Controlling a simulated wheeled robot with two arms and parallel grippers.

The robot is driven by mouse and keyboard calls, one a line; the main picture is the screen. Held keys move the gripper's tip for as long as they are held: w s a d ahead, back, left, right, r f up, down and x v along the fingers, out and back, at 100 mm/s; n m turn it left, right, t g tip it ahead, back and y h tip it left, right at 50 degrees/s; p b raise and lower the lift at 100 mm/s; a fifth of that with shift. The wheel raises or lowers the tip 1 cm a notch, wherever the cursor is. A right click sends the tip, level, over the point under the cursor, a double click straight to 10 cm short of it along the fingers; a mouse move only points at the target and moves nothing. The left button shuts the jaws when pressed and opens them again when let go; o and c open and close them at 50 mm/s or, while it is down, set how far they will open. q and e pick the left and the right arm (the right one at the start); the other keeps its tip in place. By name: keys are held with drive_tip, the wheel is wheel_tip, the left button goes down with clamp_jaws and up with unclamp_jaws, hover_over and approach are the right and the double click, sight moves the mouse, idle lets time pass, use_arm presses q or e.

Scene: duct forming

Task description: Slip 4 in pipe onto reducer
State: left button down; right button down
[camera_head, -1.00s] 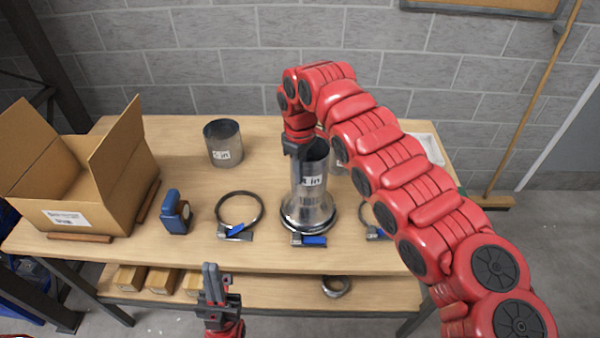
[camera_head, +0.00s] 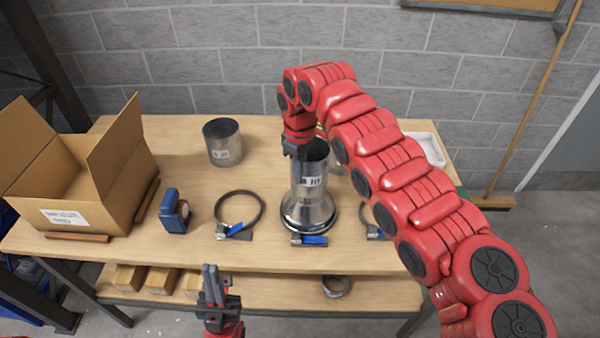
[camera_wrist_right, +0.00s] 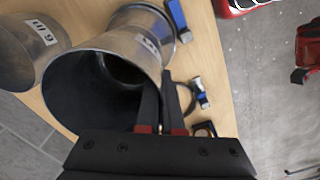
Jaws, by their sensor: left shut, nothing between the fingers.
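The 4 in pipe (camera_head: 310,171), a grey metal cylinder with a white label, stands upright at the middle of the table. Directly below it is the reducer (camera_head: 309,209), which flares out toward the tabletop; the exact overlap between them is unclear. My right gripper (camera_head: 297,153) points down at the pipe's upper left rim. In the right wrist view the two fingers (camera_wrist_right: 160,105) straddle the pipe wall, one inside the opening and one outside, closed on it. The pipe's open mouth (camera_wrist_right: 95,90) faces that camera. My left gripper (camera_head: 212,285) is shut and empty, in front of the table edge.
A clamp with a blue lever (camera_head: 309,240) is at the reducer's base. Another ring clamp (camera_head: 219,212) and a blue tool (camera_head: 172,212) lie left. A wider pipe (camera_head: 222,146) stands behind them, near an open cardboard box (camera_head: 105,210). Another labelled pipe (camera_wrist_right: 28,50) stands close beside the held one.

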drive_tip(key=shift+f+b, duration=1.05)
drive_tip(key=shift+b, duration=0.25)
idle(1.0)
drive_tip(key=c, duration=1)
unclamp_jaws()
wheel_tip(320, 180, up, 10)
drive_tip(key=shift+f, duration=0.1)
wheel_tip(320, 180, up, 6)
drive_tip(key=p, duration=0.6)
drive_tip(key=shift+r, duration=0.2)
drive_tip(key=shift+r+p, duration=0.65)
drive_tip(key=shift+p, duration=0.15)
